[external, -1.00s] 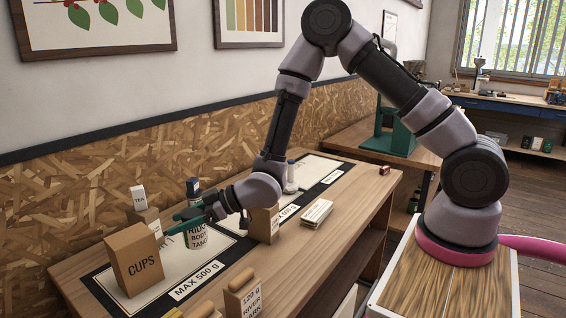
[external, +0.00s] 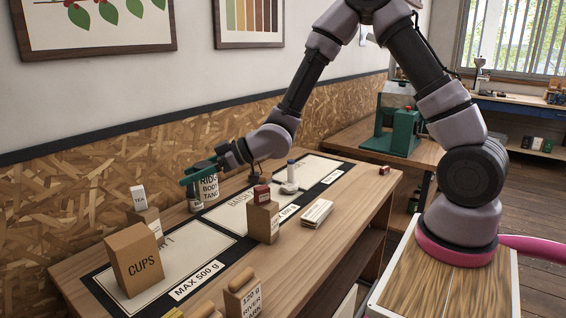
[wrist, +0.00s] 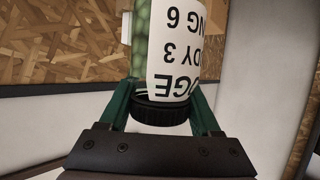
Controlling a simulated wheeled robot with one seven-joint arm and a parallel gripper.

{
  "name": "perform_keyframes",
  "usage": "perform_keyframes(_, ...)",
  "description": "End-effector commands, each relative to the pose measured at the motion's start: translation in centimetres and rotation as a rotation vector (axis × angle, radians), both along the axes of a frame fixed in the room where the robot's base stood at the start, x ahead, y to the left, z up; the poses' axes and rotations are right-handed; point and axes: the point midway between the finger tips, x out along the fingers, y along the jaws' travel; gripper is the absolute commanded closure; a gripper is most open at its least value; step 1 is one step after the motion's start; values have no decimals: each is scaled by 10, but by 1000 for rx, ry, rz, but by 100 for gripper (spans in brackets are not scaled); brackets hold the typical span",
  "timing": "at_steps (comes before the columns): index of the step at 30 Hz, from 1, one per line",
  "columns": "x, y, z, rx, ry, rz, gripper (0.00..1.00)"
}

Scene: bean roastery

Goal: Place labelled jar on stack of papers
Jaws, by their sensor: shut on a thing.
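The labelled jar (external: 209,188) has a white label with black letters reading RIDGE, BODY and TANG. My gripper (external: 203,172) is shut on its upper end and holds it upright near the back of the bench. The gripper hides the jar's top in the external view.
A CUPS box (external: 134,260) and a TEA box (external: 138,197) are at left. A blue-capped white bottle (external: 290,174) stands behind the papers. The MAX 500 g mat (external: 205,240) has bare room.

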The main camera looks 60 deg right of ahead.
Motion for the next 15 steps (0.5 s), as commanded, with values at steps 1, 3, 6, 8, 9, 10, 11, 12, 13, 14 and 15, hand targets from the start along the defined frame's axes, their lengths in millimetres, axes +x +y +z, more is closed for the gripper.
perform_keyframes(1, 5, -21, 1, -1, -1, -10, 100)
perform_keyframes(3, 7, -47, 2, -2, 0, -12, 100)
perform_keyframes(6, 7, -91, 4, -2, 0, -14, 100)
perform_keyframes(8, 5, -120, 5, -2, 0, -14, 100)
perform_keyframes(9, 2, -139, 6, -2, 0, -14, 100)
perform_keyframes(10, -2, -153, 6, -2, 0, -11, 100)
perform_keyframes(11, -5, -167, 5, -1, 1, -11, 100)
perform_keyframes(12, -11, -184, 5, 0, 1, -8, 100)
perform_keyframes(13, -16, -198, 5, 0, 1, -7, 100)
perform_keyframes(14, -21, -211, 5, 0, 1, -4, 100)
perform_keyframes(15, -29, -228, 4, 1, 2, -2, 100)
